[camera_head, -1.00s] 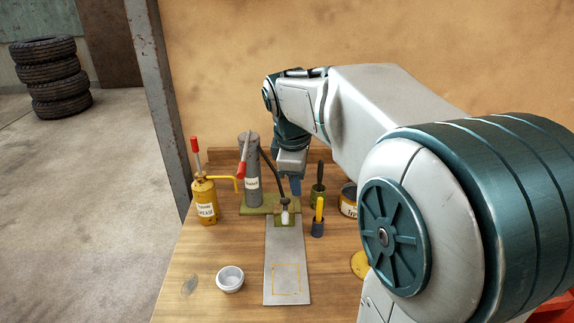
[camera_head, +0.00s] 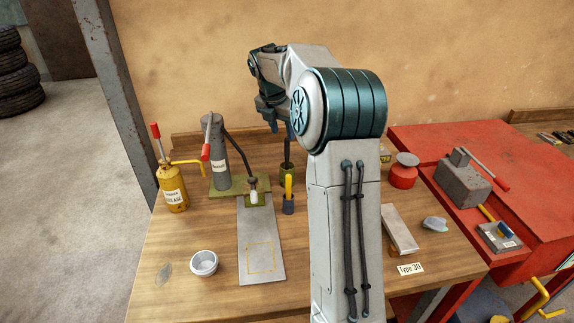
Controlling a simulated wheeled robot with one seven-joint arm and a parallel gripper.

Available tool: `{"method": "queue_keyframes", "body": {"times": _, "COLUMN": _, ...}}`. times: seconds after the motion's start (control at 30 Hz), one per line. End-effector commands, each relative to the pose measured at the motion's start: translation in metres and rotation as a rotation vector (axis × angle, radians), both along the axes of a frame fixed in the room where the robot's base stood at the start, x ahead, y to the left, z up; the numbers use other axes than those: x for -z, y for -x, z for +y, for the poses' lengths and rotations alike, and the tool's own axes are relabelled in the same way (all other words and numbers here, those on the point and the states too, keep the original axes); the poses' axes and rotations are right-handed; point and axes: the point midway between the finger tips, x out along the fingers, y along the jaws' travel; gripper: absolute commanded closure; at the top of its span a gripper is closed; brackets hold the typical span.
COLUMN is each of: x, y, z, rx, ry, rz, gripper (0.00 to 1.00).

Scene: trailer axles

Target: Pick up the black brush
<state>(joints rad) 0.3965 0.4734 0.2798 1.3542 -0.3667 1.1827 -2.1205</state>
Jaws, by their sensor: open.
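A black-handled brush (camera_head: 287,149) stands upright in a small olive-green pot (camera_head: 287,173) at the back of the wooden table, its lower end hidden in the pot. My gripper (camera_head: 281,130) is open, with its blue fingers pointing down at the top of the brush's handle. Whether the fingers are around the handle or only in front of or behind it, I cannot tell.
A dark cup (camera_head: 288,205) with a yellow-handled tool stands just in front of the pot. A grey cylinder pump (camera_head: 219,160) and a yellow grease can (camera_head: 173,193) are to the left. A white bowl (camera_head: 204,263) sits at the front left. My arm hides the table's middle.

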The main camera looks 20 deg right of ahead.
Motion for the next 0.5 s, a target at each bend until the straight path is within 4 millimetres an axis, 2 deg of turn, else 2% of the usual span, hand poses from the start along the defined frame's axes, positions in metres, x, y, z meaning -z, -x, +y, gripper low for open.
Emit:
{"method": "queue_keyframes", "body": {"times": 0.1, "x": 0.018, "y": -0.002, "z": -0.005, "rx": 0.001, "ry": 0.001, "rz": 0.002, "gripper": 0.58}}
{"method": "queue_keyframes", "body": {"times": 0.37, "x": 0.037, "y": -0.004, "z": -0.011, "rx": 0.003, "ry": 0.000, "rz": 0.001, "gripper": 0.58}}
{"method": "queue_keyframes", "body": {"times": 0.5, "x": 0.057, "y": -0.006, "z": -0.019, "rx": 0.005, "ry": -0.002, "rz": 0.003, "gripper": 0.58}}
